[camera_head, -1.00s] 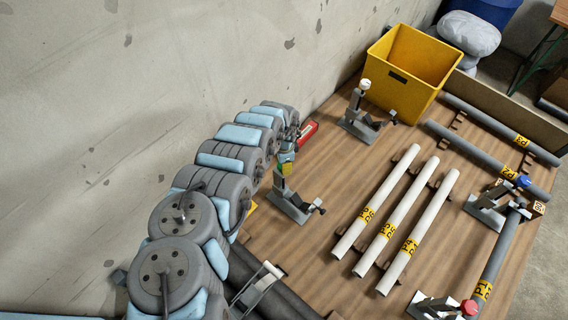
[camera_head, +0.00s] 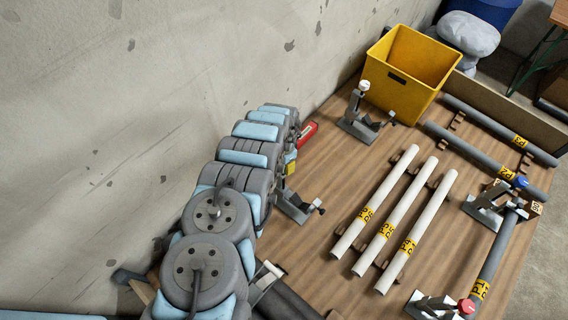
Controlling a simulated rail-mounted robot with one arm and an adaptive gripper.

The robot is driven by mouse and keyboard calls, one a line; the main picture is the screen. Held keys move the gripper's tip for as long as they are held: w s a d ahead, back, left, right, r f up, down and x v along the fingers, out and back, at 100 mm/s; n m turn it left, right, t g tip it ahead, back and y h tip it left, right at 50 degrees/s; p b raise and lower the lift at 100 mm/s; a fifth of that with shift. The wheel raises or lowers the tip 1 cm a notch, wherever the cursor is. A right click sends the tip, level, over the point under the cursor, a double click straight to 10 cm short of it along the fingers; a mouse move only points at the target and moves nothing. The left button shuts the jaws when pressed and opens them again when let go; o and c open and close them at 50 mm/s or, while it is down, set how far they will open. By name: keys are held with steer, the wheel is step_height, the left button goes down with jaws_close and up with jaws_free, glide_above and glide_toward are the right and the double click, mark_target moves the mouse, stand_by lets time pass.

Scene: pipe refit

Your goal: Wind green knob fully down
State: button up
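A grey clamp (camera_head: 296,206) stands on the wooden table just right of my arm. Its upper part is covered by my arm, and I cannot make out a green knob on it. My gripper (camera_head: 290,160) is at the far end of my grey and blue arm, above this clamp. A small yellow patch shows there. The fingers are mostly hidden, so I cannot see whether they are open, shut or touching the knob.
Other clamps carry a white knob (camera_head: 364,86), a blue knob (camera_head: 520,182) and a red knob (camera_head: 467,306). Three white pipes (camera_head: 397,215) lie mid-table; grey pipes (camera_head: 487,125) lie right. A yellow bin (camera_head: 388,88) and a red object (camera_head: 307,133) are behind. A wall runs left.

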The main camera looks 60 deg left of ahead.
stand_by(0.3)
steer(key=o, duration=1.2)
steer(key=shift+r, duration=0.1)
step_height(320, 180, up, 12)
steer(key=shift+f, duration=0.2)
stand_by(0.5)
